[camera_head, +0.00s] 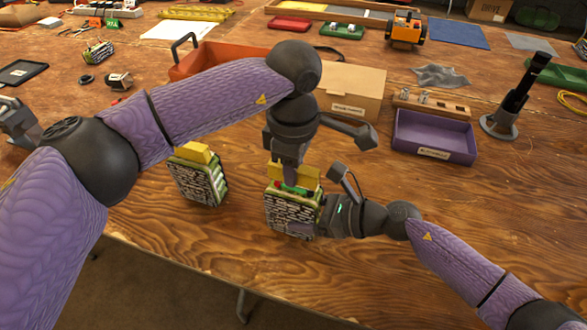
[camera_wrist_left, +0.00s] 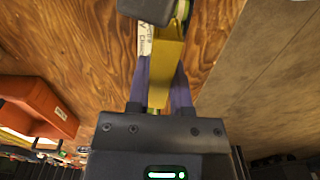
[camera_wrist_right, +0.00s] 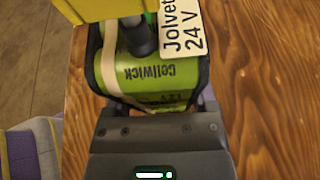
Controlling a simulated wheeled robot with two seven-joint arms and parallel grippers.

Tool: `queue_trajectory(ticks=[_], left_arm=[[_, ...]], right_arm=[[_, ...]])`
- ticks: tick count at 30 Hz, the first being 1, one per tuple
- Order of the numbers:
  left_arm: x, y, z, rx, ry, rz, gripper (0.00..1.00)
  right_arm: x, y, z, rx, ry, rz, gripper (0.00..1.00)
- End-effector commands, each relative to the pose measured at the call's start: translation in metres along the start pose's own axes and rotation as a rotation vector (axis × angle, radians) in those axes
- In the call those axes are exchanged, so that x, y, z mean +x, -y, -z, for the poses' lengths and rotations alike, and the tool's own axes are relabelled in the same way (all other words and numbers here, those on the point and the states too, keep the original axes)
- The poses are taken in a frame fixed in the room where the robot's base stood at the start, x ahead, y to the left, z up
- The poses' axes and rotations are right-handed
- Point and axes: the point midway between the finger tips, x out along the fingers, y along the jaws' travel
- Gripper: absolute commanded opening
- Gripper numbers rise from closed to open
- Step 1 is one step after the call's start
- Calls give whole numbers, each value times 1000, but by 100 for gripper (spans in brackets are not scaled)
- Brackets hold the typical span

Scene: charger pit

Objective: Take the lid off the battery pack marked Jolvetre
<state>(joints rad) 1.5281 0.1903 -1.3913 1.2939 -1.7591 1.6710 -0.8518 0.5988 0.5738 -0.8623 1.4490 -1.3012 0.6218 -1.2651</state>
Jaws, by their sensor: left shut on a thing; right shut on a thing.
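The battery pack marked Jolvetre (camera_head: 290,218) stands upright near the table's front edge. In the right wrist view its green body (camera_wrist_right: 150,75) reads Cellwick, with a white label (camera_wrist_right: 182,30) partly cut off by the frame. Its yellow lid (camera_head: 309,177) is at the top, and I cannot tell whether it still touches the pack. My left gripper (camera_head: 288,178) reaches down from above, shut on the lid, which shows between its purple fingers in the left wrist view (camera_wrist_left: 164,65). My right gripper (camera_head: 312,217) comes from the right, shut on the pack's body.
A second pack with a yellow lid (camera_head: 203,183) stands to the left, under my left arm. Behind are a red-orange tray (camera_head: 240,58), a cardboard box (camera_head: 348,90), a purple tray (camera_head: 433,137) and a black stand (camera_head: 505,122).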

Motion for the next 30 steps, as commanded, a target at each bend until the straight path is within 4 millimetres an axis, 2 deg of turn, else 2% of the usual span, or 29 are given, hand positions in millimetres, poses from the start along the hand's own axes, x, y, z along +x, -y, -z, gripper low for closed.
queue_trajectory(ticks=[10, 18, 23, 24, 27, 30], left_arm=[[-4, 0, 0, 0, 0, -1, 0], [-41, 0, 0, 0, -1, -2, 0], [-41, 0, 0, 0, 0, 0, 0], [-41, 0, 0, 0, 0, 0, 0], [-41, 0, 0, 0, 0, 0, 0], [-41, 0, 0, 0, 0, 0, 0]], right_arm=[[0, 0, 0, -1, 1, 0, 0], [0, 0, 0, -1, 1, 0, 0], [0, 0, 0, 0, 1, 0, 0], [0, 0, 0, 0, 1, 0, 80], [0, 0, 0, 0, 0, 0, 100], [0, 0, 0, 0, 0, 0, 100]])
